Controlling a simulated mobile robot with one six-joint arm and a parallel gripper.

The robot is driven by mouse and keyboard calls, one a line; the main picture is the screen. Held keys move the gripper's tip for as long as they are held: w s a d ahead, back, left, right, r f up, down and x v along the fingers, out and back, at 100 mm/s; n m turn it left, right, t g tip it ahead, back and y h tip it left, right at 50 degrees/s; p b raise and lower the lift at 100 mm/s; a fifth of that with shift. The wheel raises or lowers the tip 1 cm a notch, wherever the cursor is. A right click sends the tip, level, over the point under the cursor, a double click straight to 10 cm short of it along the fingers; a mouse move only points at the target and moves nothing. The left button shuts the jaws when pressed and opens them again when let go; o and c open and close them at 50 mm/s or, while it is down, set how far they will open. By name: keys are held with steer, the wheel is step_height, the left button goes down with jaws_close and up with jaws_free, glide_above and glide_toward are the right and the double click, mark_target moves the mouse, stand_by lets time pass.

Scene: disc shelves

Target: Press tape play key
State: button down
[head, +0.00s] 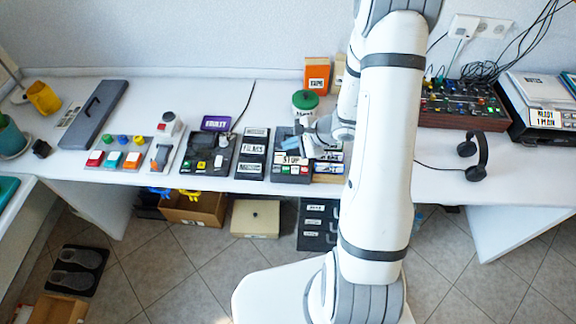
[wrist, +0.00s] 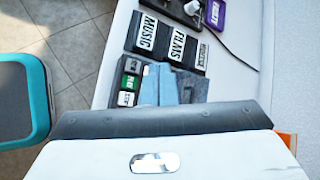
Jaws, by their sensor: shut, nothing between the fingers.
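A dark device with labelled keys (head: 284,173) sits on the table, and one large label on it reads STOP. It looks like the tape player, but I cannot read which key is play. My gripper (head: 291,144) is shut and empty, with pale blue fingertips over the back part of this device. The fingertips also show in the wrist view (wrist: 160,86) and cover part of the device. I cannot tell whether they touch it.
A dark holder labelled FILMS (head: 253,151) stands just left of the device. A dark control box (head: 208,154) and purple sign (head: 216,123) are farther left. A green-lidded jar (head: 305,103) stands close behind my gripper. Headphones (head: 474,155) lie right; the table's front edge is near.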

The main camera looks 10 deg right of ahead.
mark_target(289, 169)
step_height(289, 169, down, 8)
steer(key=b, duration=0.6)
steer(key=shift+f, duration=0.15)
steer(key=shift+f+b, duration=0.3)
steer(key=shift+b, duration=0.05)
steer(key=shift+f+b, duration=0.15)
steer(key=shift+b, duration=0.2)
stand_by(1.5)
steer(key=shift+w+f+b, duration=0.1)
steer(key=shift+f+b, duration=0.15)
steer(key=shift+b, duration=0.2)
steer(key=shift+f+b, duration=0.35)
steer(key=shift+b, duration=0.25)
stand_by(0.6)
stand_by(0.4)
steer(key=shift+r+p, duration=0.35)
steer(key=shift+r, duration=0.5)
